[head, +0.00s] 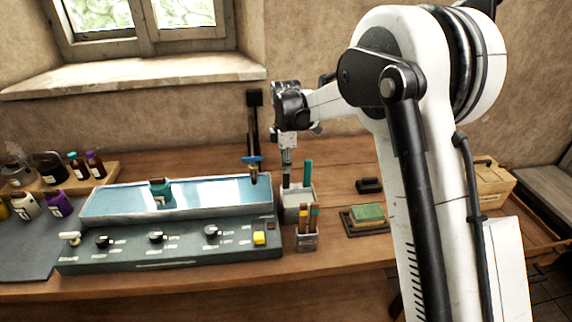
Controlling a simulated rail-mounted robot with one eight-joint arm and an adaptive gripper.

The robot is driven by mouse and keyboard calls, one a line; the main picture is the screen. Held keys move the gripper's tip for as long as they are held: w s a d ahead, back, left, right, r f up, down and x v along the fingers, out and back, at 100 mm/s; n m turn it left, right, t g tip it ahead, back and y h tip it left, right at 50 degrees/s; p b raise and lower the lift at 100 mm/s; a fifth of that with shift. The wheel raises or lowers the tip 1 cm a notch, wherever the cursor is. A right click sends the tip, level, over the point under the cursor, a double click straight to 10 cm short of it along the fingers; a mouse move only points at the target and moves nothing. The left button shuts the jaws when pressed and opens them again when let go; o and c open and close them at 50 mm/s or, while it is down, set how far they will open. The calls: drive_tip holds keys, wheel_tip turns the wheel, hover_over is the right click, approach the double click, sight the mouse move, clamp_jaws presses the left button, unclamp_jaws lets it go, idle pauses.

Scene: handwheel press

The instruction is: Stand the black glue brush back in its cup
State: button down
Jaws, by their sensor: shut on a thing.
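My gripper (287,158) points straight down above the pale square cup (298,212). It is shut on a thin dark upright piece (286,181), which looks like the black glue brush. Its lower end meets the left back part of the cup's mouth in the head view; I cannot tell whether it is inside or just above. A teal-handled tool (308,173) stands upright in the cup's right side. The fingertips are small here, and the brush's bristles are hidden.
A smaller holder (307,242) with brown and teal handles stands just in front of the cup. A green machine (170,243) with a shiny tray is to the left. A green pad (368,213) and a black block (369,185) lie right. Bare wood is free around them.

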drive_tip(key=c, duration=1.7)
unclamp_jaws()
drive_tip(key=shift+o, duration=0.2)
drive_tip(key=shift+r, duration=0.1)
